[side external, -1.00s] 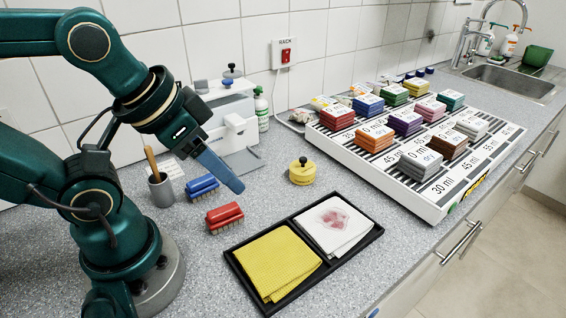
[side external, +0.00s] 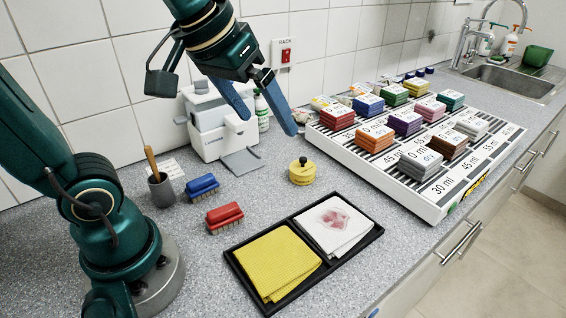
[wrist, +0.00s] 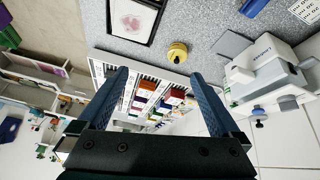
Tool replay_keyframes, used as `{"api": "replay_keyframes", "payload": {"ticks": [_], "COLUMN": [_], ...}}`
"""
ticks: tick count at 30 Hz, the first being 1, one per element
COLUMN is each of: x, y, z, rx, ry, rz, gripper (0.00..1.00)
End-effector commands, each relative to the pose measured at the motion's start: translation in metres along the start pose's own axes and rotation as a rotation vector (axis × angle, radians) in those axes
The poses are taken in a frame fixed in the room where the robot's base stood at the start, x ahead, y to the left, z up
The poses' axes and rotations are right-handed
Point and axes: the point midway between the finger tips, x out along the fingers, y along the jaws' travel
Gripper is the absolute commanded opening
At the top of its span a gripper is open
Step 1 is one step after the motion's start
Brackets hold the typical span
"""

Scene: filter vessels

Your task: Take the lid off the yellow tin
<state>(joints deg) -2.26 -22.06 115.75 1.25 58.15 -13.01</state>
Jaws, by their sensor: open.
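The yellow tin (side external: 302,174) stands upright on the grey speckled counter. Its yellow lid with a black knob (side external: 302,162) sits on top. In the wrist view the tin (wrist: 177,52) shows beyond the fingertips, between them and slightly to the right. My gripper (side external: 270,127) is open and empty, with its blue fingers apart. It is raised above the counter, up and to the left of the tin in the side view, and apart from it.
A black tray (side external: 318,268) with a yellow cloth and a stained white cloth lies in front of the tin. Red (side external: 225,218) and blue (side external: 202,187) brushes lie to the left. A white machine (side external: 215,130) stands behind. A white rack (side external: 425,200) with coloured stacks is at right.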

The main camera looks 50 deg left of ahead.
Motion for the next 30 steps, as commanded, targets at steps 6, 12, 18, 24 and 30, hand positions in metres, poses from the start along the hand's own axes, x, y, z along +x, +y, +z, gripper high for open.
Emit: {"api": "replay_keyframes", "payload": {"ticks": [6,12,18,24,30], "x": [0.033,0.082,0.141,0.181,0.199], "y": [-0.003,-0.014,-0.030,-0.043,-0.049], "z": [-0.053,-0.086,-0.096,-0.085,-0.072], "rx": [-0.122,-0.215,-0.281,-0.304,-0.312], "ry": [-0.071,-0.146,-0.232,-0.313,-0.351], "rz": [-0.050,-0.099,-0.146,-0.176,-0.188], "gripper": [1.00,1.00,1.00,1.00,1.00]}}
